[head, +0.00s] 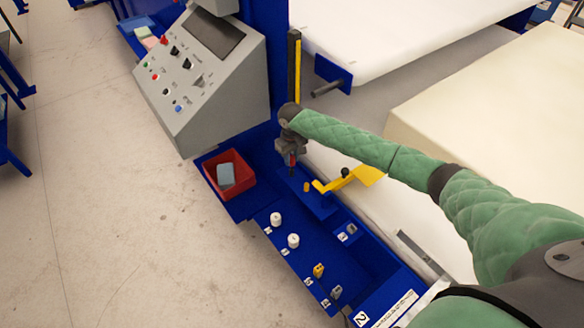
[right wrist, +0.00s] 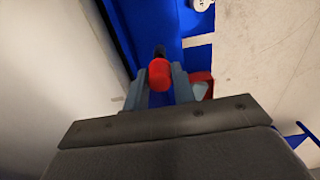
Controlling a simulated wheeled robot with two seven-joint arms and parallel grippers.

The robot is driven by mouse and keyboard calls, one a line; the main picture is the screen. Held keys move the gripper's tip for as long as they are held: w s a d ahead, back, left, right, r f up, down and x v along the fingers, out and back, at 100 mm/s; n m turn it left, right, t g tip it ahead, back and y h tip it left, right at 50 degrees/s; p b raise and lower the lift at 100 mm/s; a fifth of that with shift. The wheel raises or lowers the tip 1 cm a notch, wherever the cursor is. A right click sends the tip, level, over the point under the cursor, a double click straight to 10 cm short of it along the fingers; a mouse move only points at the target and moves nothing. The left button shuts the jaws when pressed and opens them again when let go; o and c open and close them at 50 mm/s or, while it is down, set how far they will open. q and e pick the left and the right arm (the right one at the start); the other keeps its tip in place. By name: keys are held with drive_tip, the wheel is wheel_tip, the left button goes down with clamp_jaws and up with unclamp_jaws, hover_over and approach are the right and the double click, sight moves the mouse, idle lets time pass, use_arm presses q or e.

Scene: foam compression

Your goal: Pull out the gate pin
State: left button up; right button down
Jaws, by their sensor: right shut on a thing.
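The gate pin has a red head (right wrist: 159,74) with a dark part beyond it, in the right wrist view. In the head view its red part (head: 292,160) shows small, just below my right gripper (head: 291,153). My right gripper is shut on the red head, with one grey finger on each side of it in the right wrist view. The pin stands over the blue plate (head: 318,207) of the machine. Whether its lower end is in a hole there I cannot tell. My left gripper is not in view.
A yellow lever (head: 338,184) with a black knob lies right of the pin. A red bin (head: 241,187) with a blue-grey block stands to the left. White knobs (head: 276,219) sit on the blue panel in front. A grey control console (head: 190,107) stands behind left.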

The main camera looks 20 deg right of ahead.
sight(292, 157)
drive_tip(key=shift+r, duration=0.1)
drive_tip(key=shift+r+p, duration=2.3)
drive_tip(key=shift+r, duration=0.1)
